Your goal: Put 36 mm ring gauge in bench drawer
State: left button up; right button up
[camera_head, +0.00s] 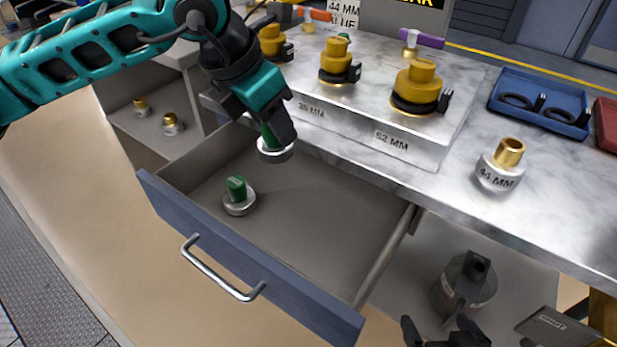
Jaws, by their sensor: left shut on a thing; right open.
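My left gripper (272,135) is shut on a green-handled ring gauge (276,154), a short grey cylinder with a green grip. It holds the gauge above the back part of the open bench drawer (325,205). No size marking is readable on the held gauge. A second, similar green-handled gauge (239,204) stands on the drawer floor, towards the front left. My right gripper (438,332) is at the bottom edge of the picture, open and partly cut off.
The marble bench top (545,200) carries a 44 mm brass-necked piece (500,168), a blue tray (540,103) and a raised block with yellow-and-black caps (417,87). A dark grey canister (463,285) stands below the bench. The drawer's right half is clear.

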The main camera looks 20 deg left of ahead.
pick_arm(q)
notch_tip(320, 180, down, 14)
jog(key=shift+r+b, duration=0.25)
jog(key=shift+b, duration=1)
jog(key=w+d, duration=0.2)
jog(key=w, duration=0.1)
jog(key=shift+w+d+f, duration=0.1)
jog(key=shift+w+d, duration=0.1)
jog(key=shift+w, duration=0.1)
jog(key=shift+s+a+f+b, duration=0.1)
jog(key=shift+f+b, duration=0.2)
jog(key=shift+f, duration=0.25)
jog(key=shift+f, duration=0.1)
jog(key=shift+f, duration=0.2)
jog(key=o, duration=1.1)
jog(key=shift+r, duration=0.1)
jog(key=shift+c, duration=0.2)
